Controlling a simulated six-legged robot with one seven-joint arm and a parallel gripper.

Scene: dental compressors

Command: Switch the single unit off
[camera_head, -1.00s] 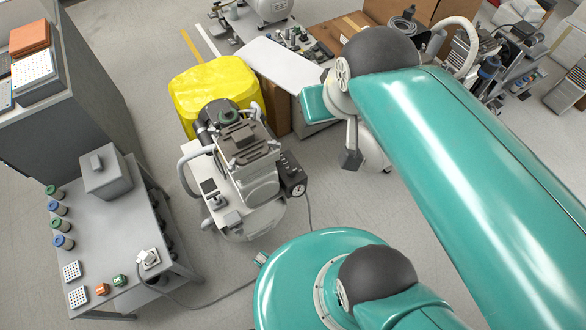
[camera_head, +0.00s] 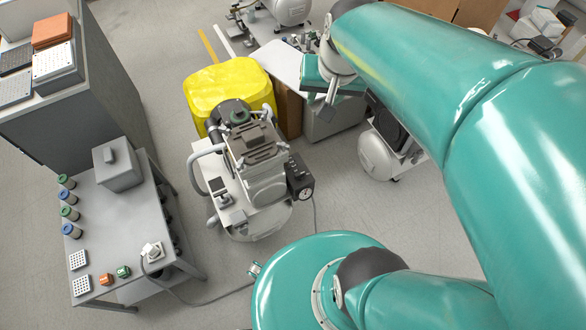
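A compressor (camera_head: 258,180) with one grey motor head on a light round tank stands in the middle of the floor. A black box with a round gauge (camera_head: 299,178) is on its right side. The switch position is too small to read. My gripper (camera_head: 331,98) is up and to the right of this compressor, apart from it, near the white-topped surface behind. Its grey finger part shows edge-on below a teal wrist, so its opening is not visible. Nothing visible hangs from it.
A yellow-covered thing (camera_head: 232,88) stands right behind the compressor. A grey table (camera_head: 125,215) is at left, with a white plug (camera_head: 151,252) and a cable along the floor. Another compressor (camera_head: 378,158) stands at right, partly behind my arm. Floor between the two compressors is clear.

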